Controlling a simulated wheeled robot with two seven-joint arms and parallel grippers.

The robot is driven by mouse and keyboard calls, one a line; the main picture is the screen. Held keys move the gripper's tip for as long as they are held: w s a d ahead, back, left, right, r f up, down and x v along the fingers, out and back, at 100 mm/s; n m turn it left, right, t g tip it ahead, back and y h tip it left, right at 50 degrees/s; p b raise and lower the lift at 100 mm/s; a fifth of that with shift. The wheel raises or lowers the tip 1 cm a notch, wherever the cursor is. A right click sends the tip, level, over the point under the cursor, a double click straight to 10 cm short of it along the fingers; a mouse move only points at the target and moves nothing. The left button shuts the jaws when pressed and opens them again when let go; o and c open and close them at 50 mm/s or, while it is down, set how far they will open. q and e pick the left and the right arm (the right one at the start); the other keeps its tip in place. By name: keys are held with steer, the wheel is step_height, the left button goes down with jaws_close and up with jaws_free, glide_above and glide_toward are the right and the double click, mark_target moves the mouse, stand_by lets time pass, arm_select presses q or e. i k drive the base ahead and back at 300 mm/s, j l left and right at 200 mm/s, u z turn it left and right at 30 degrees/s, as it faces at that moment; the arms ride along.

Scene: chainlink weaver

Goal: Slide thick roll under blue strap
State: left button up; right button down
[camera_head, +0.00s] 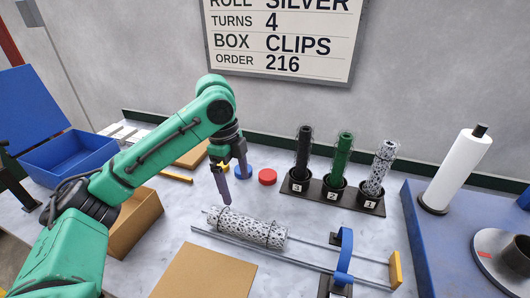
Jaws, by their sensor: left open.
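A thick silver, dark-flecked mesh roll (244,228) lies on its side along a pair of metal rails, left of the blue strap. The blue strap (344,258) stands as a narrow upright band across the rails, towards their right end. The roll is apart from the strap, with bare rail between them. My left gripper (233,186) is open and empty, pointing down just above and behind the roll's left end. I cannot tell whether a fingertip touches the roll. My right gripper is not in view.
A yellow block (395,270) closes the rails' right end. A dark rack (330,196) holds black, green and silver rolls upright behind them. A red disc (267,177), blue bin (70,158), cardboard box (135,222) and brown board (205,275) surround the rails. A paper-towel stand (458,172) is right.

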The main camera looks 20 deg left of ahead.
mark_target(272, 234)
steer(key=k, duration=1.5)
